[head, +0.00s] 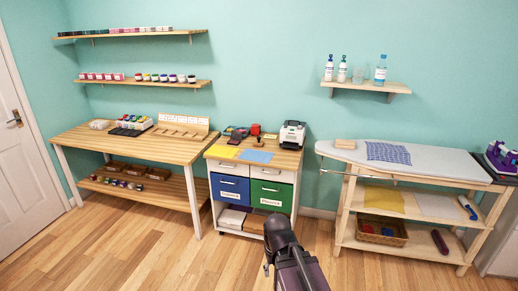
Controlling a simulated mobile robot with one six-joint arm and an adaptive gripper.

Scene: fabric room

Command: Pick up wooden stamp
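My dark arm rises from the bottom edge in front of the cabinet. What may be part of my gripper (267,269) shows at its lower left, well short of the cabinet top and apart from it. Its fingers cannot be made out.
Beside that object are a yellow sheet (224,152), a blue sheet (257,157) and a white machine (292,135). A wooden table (140,146) stands left, an ironing board (430,161) right. The wooden floor (150,245) in front is clear.

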